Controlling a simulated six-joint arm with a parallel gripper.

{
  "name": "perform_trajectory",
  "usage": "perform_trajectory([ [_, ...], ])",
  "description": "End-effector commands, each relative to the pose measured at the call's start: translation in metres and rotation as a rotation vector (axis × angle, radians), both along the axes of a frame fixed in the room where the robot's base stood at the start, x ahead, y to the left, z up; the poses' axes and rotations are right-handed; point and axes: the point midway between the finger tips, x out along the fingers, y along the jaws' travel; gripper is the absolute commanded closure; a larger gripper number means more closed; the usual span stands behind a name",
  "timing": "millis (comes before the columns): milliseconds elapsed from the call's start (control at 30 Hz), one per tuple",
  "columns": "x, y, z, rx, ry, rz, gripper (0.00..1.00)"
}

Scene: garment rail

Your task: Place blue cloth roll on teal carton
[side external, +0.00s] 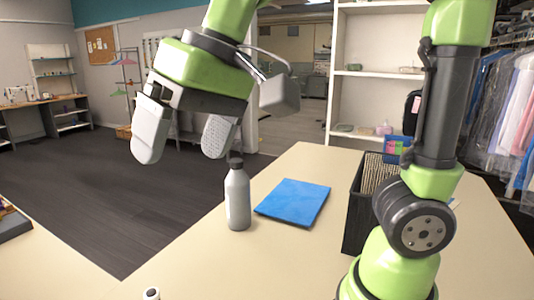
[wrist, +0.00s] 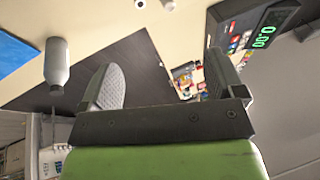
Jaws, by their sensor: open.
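My gripper (side external: 184,150) is open and empty, raised in the air left of and above the grey bottle. Its two spread fingers also show in the wrist view (wrist: 165,80), with nothing between them. I cannot make out a blue cloth roll or a teal carton in either view. The only large blue thing on the table is a flat blue sheet or folded cloth (side external: 293,202), lying right of the bottle; part of it shows at the left edge of the wrist view (wrist: 12,52).
A grey bottle (side external: 237,200) stands upright on the pale table (side external: 210,272). A dark bin (side external: 358,210) stands beside my arm's base. A small white-topped item (side external: 151,294) is at the bottom edge. The wrist view shows a scale with green digits (wrist: 264,36) and colourful small items (wrist: 186,78).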

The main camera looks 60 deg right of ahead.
Motion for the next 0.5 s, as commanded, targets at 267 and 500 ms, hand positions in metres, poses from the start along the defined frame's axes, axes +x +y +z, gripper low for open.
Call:
perform_trajectory([
  [267,-0.072,-0.066,-0.014,0.049,-0.200,-0.187,0.12],
  [500,-0.092,-0.078,-0.028,0.048,-0.264,-0.244,0.12],
])
